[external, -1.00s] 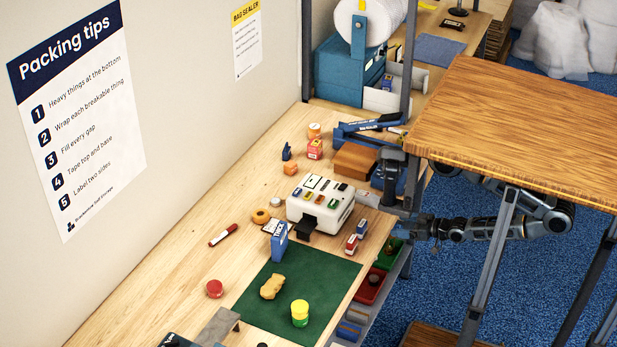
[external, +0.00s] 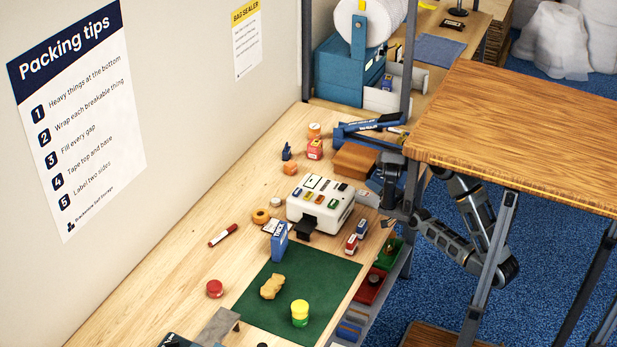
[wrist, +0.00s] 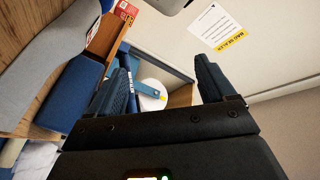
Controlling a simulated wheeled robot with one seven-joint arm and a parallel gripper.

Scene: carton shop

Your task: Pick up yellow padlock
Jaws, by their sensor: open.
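I cannot make out a clear yellow padlock in any view. A yellow-tan lumpy object (external: 272,286) lies on the green mat (external: 330,272), too small to identify. Beside it stands a yellow and green round object (external: 300,313).
A white machine (external: 320,203), a blue box (external: 279,242) and two small toy-like vehicles (external: 356,236) stand near the mat. A brown box (external: 354,159) and blue tool (external: 362,128) lie behind. A raised wooden tabletop (external: 520,130) overhangs my arm at right.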

